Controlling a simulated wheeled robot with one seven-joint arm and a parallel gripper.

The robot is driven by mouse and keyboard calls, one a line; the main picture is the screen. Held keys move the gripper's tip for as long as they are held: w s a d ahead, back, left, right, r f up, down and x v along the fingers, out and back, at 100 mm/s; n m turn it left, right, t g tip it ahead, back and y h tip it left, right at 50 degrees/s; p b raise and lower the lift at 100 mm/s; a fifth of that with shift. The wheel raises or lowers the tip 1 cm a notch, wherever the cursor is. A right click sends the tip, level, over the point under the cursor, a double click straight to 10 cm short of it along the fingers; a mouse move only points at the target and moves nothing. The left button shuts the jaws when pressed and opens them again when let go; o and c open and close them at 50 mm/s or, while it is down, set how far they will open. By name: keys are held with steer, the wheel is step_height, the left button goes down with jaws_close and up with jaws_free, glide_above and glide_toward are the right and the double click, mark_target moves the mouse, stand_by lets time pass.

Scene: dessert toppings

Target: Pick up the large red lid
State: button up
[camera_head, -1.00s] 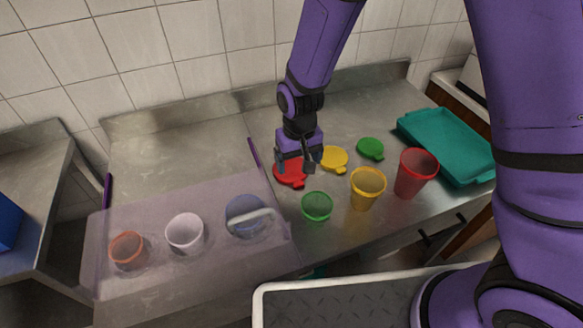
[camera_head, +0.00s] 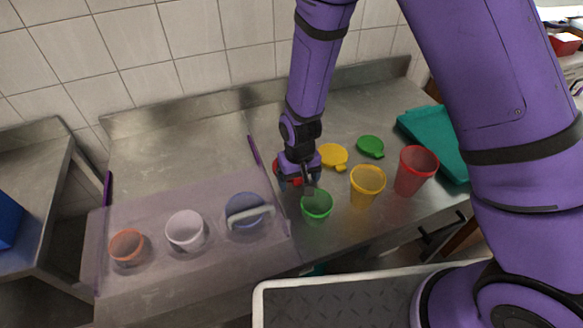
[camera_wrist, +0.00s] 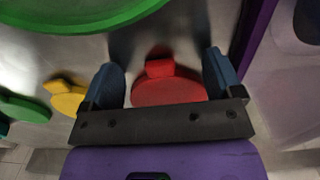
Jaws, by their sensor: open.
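The large red lid (camera_head: 281,168) lies flat on the steel counter, mostly hidden behind my gripper in the head view. In the wrist view the red lid (camera_wrist: 168,90) and its tab show between the two blue fingers. My gripper (camera_head: 297,184) points down over the lid. Its fingers stand apart in the wrist view (camera_wrist: 165,80), one on each side of the lid's tab. I cannot tell how far the fingertips are above the counter.
A green cup (camera_head: 317,206) stands just in front of my gripper. A yellow cup (camera_head: 367,188), a red cup (camera_head: 415,172), a yellow lid (camera_head: 334,155) and a green lid (camera_head: 370,146) are to the right. A clear cover (camera_head: 150,205) with a handle lies left, over several cups.

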steer(key=shift+c, duration=0.5)
steer(key=c, duration=1.4)
steer(key=shift+o, duration=0.2)
steer(key=shift+r, duration=0.1)
